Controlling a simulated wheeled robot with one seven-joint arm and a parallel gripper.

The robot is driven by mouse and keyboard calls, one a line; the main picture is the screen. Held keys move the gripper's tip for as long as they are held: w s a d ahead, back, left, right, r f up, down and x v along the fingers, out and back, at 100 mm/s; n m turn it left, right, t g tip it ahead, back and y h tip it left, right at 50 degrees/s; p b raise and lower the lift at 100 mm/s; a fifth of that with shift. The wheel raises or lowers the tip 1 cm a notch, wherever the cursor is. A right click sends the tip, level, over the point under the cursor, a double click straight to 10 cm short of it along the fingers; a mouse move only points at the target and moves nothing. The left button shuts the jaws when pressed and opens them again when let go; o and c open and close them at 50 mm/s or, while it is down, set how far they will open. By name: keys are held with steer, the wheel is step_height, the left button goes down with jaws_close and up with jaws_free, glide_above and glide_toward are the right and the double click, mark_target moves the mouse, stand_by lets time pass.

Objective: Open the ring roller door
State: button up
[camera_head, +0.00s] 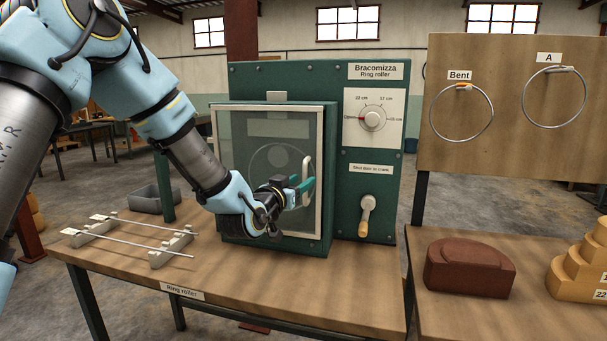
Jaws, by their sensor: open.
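The ring roller (346,156) is a green machine on a wooden bench, labelled "Bracomizza Ring roller". Its door (238,131) is a glazed panel in a pale frame on the left of the front, and it looks shut or nearly so. A pale upright handle (307,178) is on the door's right side. My gripper (305,187) is open at the handle, its fingers pointing right. One finger overlaps the handle in the picture; I cannot tell whether it touches. My arm hides the door's lower left part.
A dial (372,118) and a crank (366,216) are on the machine's right side. Metal rods (150,243) lie on supports at the bench's left, near a grey bin (158,197). A second bench at right holds a brown block (468,267) below a board (515,75) with hanging rings.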

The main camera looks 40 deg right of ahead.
steer(key=shift+p+x, duration=0.3)
steer(key=shift+x, duration=1.1)
steer(key=shift+s, duration=0.1)
steer(key=shift+c, duration=0.3)
jaws_close()
